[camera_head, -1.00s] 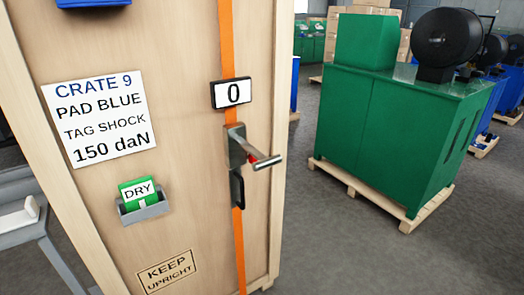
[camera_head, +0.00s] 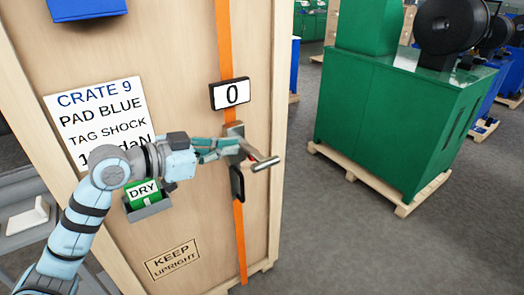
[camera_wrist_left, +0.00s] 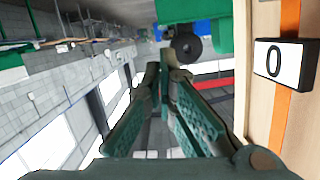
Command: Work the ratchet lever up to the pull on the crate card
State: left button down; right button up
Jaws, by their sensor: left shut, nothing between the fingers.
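The ratchet lever (camera_head: 264,163) sticks out from its grey ratchet on the orange strap (camera_head: 226,45) of the wooden crate. Above it a display (camera_head: 231,95) reads 0; it also shows in the left wrist view (camera_wrist_left: 281,64). The crate card (camera_head: 93,100) reads CRATE 9, PAD BLUE, TAG SHOCK; my arm partly covers its bottom line, ending in daN. My left gripper (camera_head: 238,147) is shut and empty, its tips at the ratchet beside the lever's base; whether they touch is unclear. In the left wrist view its fingers (camera_wrist_left: 168,72) point away. My right gripper is not in view.
A grey holder (camera_head: 150,208) with a green DRY tag (camera_head: 143,192) sits on the crate below my left wrist. A blue box (camera_head: 85,8) is at the top. A green machine (camera_head: 390,125) on a pallet stands right, across open floor.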

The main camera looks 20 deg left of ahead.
aim_at(262, 157)
pick_arm(q)
jog(key=shift+f, duration=0.1)
jog(key=w+d+f, duration=0.1)
jog(key=w+f, duration=0.1)
jog(key=w+d+f+p, duration=0.1)
jog(key=w+d+f, duration=0.1)
jog(key=w, duration=0.1)
jog(key=w+d+f, duration=0.2)
jog(key=w, duration=0.1)
jog(key=shift+w+d+f, duration=0.1)
jog(key=shift+f, duration=0.1)
jog(key=shift+d, duration=0.1)
dwell(0.4)
jog(key=shift+f, duration=0.15)
